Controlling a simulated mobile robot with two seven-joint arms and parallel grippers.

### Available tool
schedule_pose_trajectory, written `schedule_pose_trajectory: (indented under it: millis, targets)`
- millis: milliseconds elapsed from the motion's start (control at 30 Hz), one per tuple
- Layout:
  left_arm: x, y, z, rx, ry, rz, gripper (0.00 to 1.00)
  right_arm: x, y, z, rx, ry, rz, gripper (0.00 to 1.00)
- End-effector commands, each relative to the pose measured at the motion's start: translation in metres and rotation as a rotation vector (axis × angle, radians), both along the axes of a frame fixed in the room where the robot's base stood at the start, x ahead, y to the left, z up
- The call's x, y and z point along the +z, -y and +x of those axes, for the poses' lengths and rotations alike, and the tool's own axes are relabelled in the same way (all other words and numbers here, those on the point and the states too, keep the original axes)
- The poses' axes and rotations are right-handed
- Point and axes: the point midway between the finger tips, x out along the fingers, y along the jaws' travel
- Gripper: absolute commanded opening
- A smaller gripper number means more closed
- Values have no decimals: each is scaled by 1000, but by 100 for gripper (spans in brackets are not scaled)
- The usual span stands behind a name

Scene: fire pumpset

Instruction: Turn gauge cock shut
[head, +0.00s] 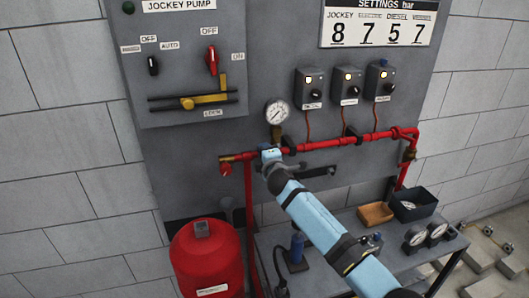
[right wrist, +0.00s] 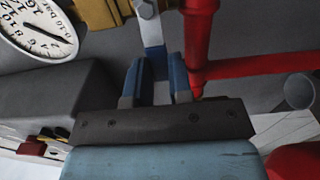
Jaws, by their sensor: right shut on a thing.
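The round white pressure gauge (head: 277,111) stands on a brass cock body (head: 276,132) above the red pipe (head: 335,143). In the right wrist view the gauge (right wrist: 38,30) is at the top left, beside the yellow brass body (right wrist: 88,10). The cock's blue lever (right wrist: 153,58) hangs from a bolt between my fingers. My right gripper (head: 271,155) is just below the gauge, in front of the pipe; in the wrist view its jaws (right wrist: 157,85) are shut on the lever. The lever is hidden in the head view. My left gripper is out of view.
A red tank (head: 208,262) stands at lower left. A red vertical pipe (right wrist: 200,40) passes close to the right finger. The bench (head: 330,228) holds a wooden tray (head: 375,214), a dark bin (head: 414,204) and loose gauges (head: 416,238). The jockey pump panel (head: 185,70) is at upper left.

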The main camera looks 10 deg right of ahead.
Motion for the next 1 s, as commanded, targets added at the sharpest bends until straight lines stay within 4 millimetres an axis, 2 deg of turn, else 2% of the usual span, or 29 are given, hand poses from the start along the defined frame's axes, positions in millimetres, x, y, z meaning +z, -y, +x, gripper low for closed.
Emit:
schedule_pose_trajectory:
  millis: [33, 67, 133, 167, 433, 567, 667, 1000]
  targets:
    - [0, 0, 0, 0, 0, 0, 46, 0, 0, 0, -1, 0, -4, 0]
    - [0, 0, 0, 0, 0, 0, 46, 0, 0, 0, -1, 0, -4, 27]
    - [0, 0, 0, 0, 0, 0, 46, 0, 0, 0, -1, 0, -4, 43]
    - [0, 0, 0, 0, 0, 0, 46, 0, 0, 0, -1, 0, -3, 46]
    - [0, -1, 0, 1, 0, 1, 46, 0, 0, -1, -1, 0, -2, 46]
    - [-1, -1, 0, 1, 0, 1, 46, -1, 1, -10, -1, 0, -3, 46]
    - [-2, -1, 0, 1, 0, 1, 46, -2, 2, -26, 0, 0, -2, 46]
    - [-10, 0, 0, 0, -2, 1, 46, -2, 4, -103, 1, 0, -2, 46]
